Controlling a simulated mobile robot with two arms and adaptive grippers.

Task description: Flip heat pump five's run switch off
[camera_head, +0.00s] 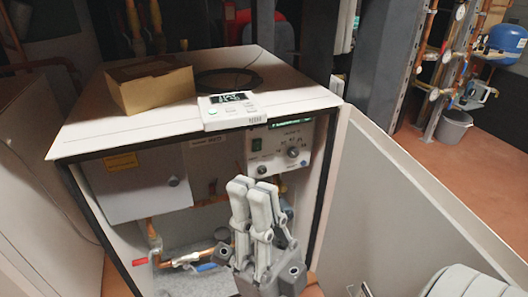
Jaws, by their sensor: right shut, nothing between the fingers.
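An open-fronted white heat pump cabinet (85,127) stands in front of me; I cannot read a number on it. Its light control panel (277,158) is at the upper right of the opening. My left gripper is not in view.
Copper pipes with a red-handled valve (140,261) run below. A light side panel (400,200) stands at right; a grey bucket (453,128) is beyond.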

